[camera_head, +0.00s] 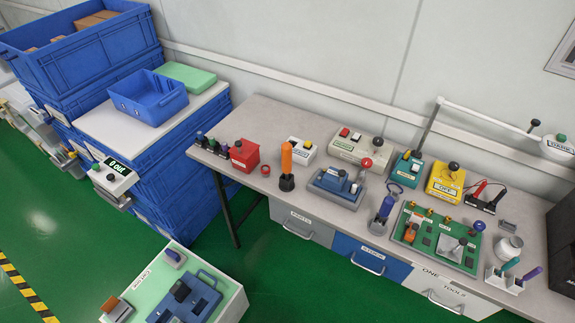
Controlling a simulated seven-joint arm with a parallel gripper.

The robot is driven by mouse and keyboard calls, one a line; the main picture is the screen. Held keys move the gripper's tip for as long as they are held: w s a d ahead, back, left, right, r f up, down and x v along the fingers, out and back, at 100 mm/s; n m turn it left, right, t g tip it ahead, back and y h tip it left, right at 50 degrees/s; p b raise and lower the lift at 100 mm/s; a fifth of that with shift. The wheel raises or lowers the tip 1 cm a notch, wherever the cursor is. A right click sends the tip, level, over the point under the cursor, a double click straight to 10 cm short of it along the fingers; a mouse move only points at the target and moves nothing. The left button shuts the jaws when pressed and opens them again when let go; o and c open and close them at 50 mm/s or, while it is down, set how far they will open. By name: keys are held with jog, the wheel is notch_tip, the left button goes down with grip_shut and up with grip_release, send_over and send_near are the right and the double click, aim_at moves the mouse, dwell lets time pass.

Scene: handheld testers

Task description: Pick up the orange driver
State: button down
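The orange driver (286,156) stands upright near the front edge of the grey workbench (255,122), left of its middle. Its orange handle points up, and its lower end sits in a small black holder (286,183). The shaft is hidden. My gripper is not in view, and nothing is seen touching the driver.
A red box (244,155) and a red ring (265,170) lie left of the driver. A white box (302,150) stands behind it, and a blue tester (338,186) to its right. Small bare bench patches surround the holder.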

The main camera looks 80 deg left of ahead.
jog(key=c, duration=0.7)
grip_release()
